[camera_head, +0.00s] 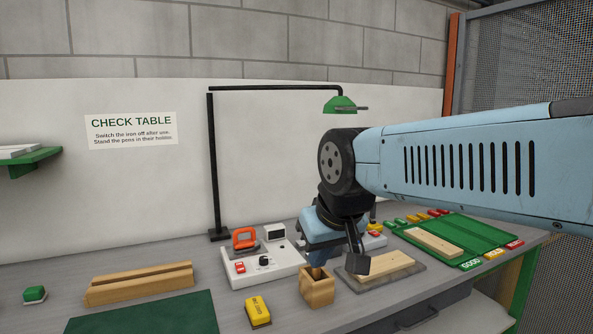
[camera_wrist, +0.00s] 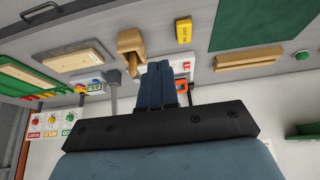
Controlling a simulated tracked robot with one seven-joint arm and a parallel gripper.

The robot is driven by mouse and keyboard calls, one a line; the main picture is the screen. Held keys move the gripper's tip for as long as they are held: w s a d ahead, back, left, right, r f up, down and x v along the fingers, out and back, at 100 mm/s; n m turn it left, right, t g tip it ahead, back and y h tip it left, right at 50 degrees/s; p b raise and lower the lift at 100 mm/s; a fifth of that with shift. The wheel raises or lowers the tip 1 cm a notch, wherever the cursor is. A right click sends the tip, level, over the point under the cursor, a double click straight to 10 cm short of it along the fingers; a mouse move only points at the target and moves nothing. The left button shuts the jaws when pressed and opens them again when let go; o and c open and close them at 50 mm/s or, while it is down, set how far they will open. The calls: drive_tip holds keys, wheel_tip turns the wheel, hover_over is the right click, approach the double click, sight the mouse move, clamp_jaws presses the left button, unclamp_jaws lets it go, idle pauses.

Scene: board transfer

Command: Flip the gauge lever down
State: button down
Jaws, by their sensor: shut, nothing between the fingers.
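My gripper (camera_wrist: 158,66) is shut and empty, its blue fingers pointing down over the table. It also shows in the head view (camera_head: 315,266), above and just behind the wooden pen holder. In the head view my arm hides most of the gauge (camera_head: 375,240).
The wooden holder (camera_head: 317,292) is close under my gripper. A white switch box (camera_head: 262,270) with an orange-handled iron (camera_head: 245,239) stands left. A board (camera_head: 385,268) on a grey plate and a green tray (camera_head: 480,232) lie right. A lamp (camera_head: 340,105) hangs behind.

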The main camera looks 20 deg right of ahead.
drive_tip(key=shift+w+d, duration=0.1)
drive_tip(key=shift+d, duration=0.15)
drive_tip(key=w+d+r+g+h, duration=0.1)
drive_tip(key=w+d+g+h, duration=0.3)
drive_tip(key=w, duration=0.6)
drive_tip(key=w+d+r+g+h, duration=0.1)
drive_tip(key=w+d+r, duration=0.1)
drive_tip(key=w+d, duration=0.6)
drive_tip(key=w+d+r+g+h, duration=0.1)
drive_tip(key=w+d+g+h, duration=0.15)
drive_tip(key=w, duration=0.95)
drive_tip(key=w+a+f+m+g+h, duration=0.1)
drive_tip(key=w+h, duration=0.4)
drive_tip(key=w, duration=0.5)
drive_tip(key=w+a+f+m+g+h, duration=0.1)
drive_tip(key=w+h, duration=0.4)
drive_tip(key=w, duration=0.6)
drive_tip(key=shift+w+a+f+g, duration=0.25)
drive_tip(key=shift+a+g, duration=0.5)
drive_tip(key=shift+a, duration=0.45)
